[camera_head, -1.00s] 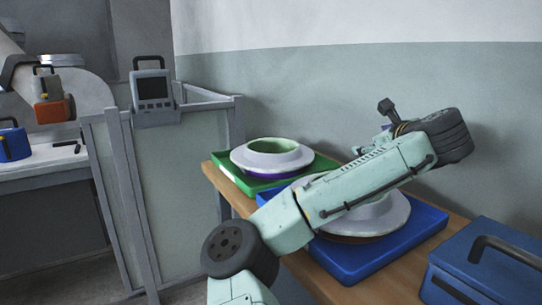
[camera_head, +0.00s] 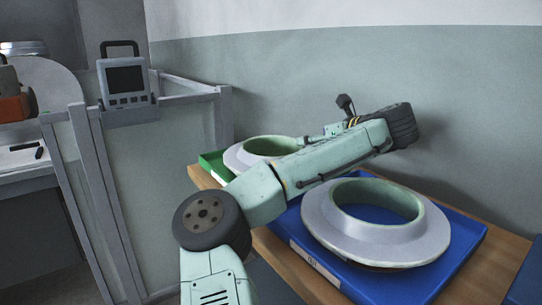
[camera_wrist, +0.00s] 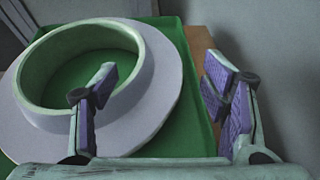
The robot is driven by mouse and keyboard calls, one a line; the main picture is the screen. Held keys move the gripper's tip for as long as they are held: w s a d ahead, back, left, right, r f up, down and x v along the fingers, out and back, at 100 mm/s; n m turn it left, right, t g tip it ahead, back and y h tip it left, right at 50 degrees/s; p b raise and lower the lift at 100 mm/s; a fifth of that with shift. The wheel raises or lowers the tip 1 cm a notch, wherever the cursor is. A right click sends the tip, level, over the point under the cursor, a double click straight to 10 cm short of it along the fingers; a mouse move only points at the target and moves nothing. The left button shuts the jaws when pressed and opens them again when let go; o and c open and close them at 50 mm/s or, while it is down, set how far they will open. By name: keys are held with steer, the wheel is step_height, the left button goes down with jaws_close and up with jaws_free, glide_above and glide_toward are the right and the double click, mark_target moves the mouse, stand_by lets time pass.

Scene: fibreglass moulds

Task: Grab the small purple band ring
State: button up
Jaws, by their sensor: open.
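I cannot make out a separate small purple band ring in the current views. A pale grey flanged ring with a green inner wall (camera_wrist: 150,95) lies on a green tray (camera_wrist: 195,55); it also shows partly behind my arm in the head view (camera_head: 240,157). My gripper (camera_wrist: 160,70) is open and empty in the wrist view. Its left finger overlaps the ring's raised wall and opening, and its right finger is to the right, around the tray's right edge. Both fingers have purple pads. I cannot tell whether they touch anything. The head view does not show the fingers.
A larger grey flanged ring with a green inner wall (camera_head: 318,228) sits on a blue tray (camera_head: 462,240) on the wooden table (camera_head: 500,262). A wall stands behind the table. A framed panel (camera_head: 150,190) with a grey handled device (camera_head: 126,78) stands at the left.

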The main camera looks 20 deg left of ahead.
steer(key=x, duration=0.6)
steer(key=shift+w+a+f, duration=0.1)
steer(key=shift+a+f, duration=0.05)
steer(key=shift+a, duration=0.05)
steer(key=shift+c, duration=0.3)
steer(key=c, duration=1.5)
steer(key=shift+c, duration=0.2)
